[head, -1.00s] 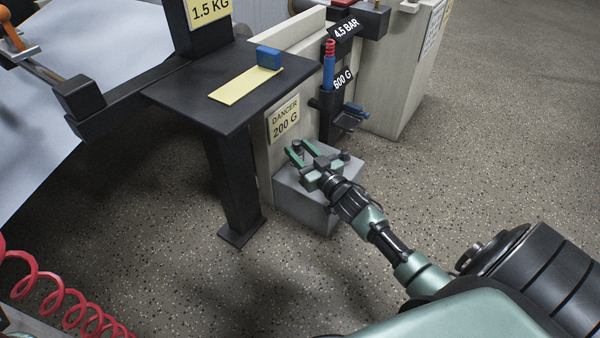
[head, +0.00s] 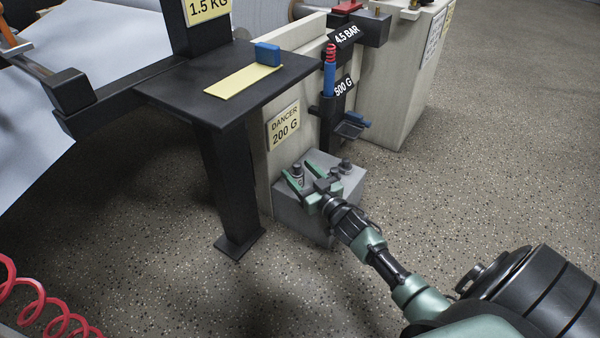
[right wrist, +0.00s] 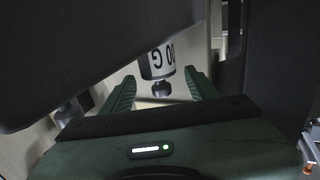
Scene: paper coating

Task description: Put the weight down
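A small metal weight (head: 297,171) with a dark knob stands on the grey block (head: 318,222) below the "DANCER 200 G" sign. In the right wrist view the weight (right wrist: 157,62) has a white label, partly cut off, reading "00 G". My right gripper (head: 303,174) is over the block with its fingers on either side of the weight. In the right wrist view the fingers are apart, with gaps between them and the weight's knob. A second small weight (head: 345,166) stands on the right of the block. My left gripper is not in view.
A black table (head: 205,75) with a yellow strip (head: 243,81) and blue block (head: 268,54) stands at the upper left. A holder with a red and blue tool (head: 330,70) is behind the grey block. Speckled floor is clear at the right.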

